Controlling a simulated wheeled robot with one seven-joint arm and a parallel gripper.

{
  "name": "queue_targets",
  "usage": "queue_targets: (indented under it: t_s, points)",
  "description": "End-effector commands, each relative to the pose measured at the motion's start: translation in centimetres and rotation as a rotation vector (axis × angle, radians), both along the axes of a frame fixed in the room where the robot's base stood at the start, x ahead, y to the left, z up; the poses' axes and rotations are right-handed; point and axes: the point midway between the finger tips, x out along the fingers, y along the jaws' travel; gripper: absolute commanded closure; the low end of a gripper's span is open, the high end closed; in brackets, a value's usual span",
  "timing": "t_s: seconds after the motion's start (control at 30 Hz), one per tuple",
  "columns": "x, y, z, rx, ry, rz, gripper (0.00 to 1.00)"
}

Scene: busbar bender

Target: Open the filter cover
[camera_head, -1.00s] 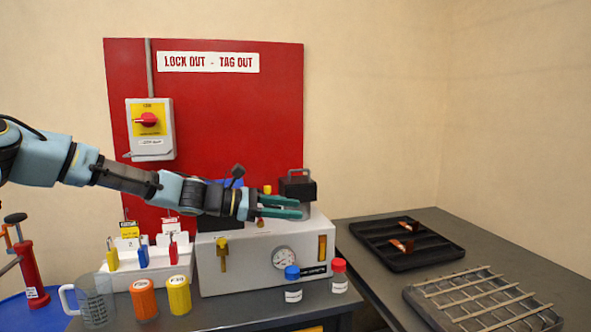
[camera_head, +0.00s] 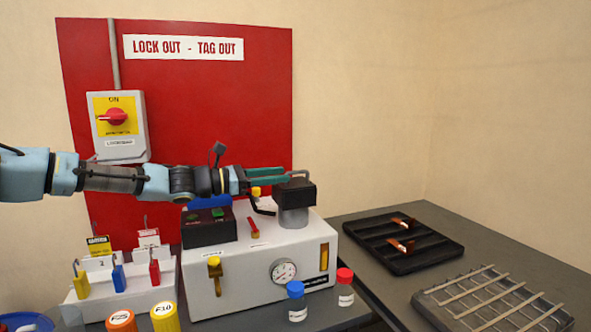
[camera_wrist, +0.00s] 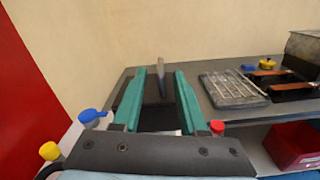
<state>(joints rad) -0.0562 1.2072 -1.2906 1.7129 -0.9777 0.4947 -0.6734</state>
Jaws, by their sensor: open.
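The filter cover (camera_head: 296,193) is a black block with an arched handle (camera_head: 299,174). It sits shut on a grey cylinder (camera_head: 294,217) on top of the white machine (camera_head: 245,255). My gripper (camera_head: 287,174) has green fingers and is open, level with the handle and reaching toward it from the left. In the wrist view the handle (camera_wrist: 162,78) stands between the open fingers, near their tips, above the dark cover. I cannot tell whether either finger touches it.
A black control box (camera_head: 209,228) stands left of the cover. A red-capped bottle (camera_head: 345,288) and a blue-capped bottle (camera_head: 296,302) stand in front of the machine. A black tray (camera_head: 400,259) and a wire rack (camera_head: 490,300) lie to the right. A red board (camera_head: 190,90) is behind.

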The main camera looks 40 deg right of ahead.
Motion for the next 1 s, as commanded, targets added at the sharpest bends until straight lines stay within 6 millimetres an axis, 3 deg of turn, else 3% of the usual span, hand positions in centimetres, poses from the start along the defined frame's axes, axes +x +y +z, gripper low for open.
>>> queue_targets:
  t_s: [0.1,0.3,0.73,1.0]
  points:
    - [-0.9,-2.2,0.3,-0.001,0.002,-0.002,0.58]
    - [-1.8,-4.6,0.2,-0.001,0.0,-0.001,0.58]
    - [-2.1,-5.4,0.0,-0.001,-0.002,0.0,0.58]
    - [-2.1,-5.4,0.0,-0.001,-0.002,0.0,0.88]
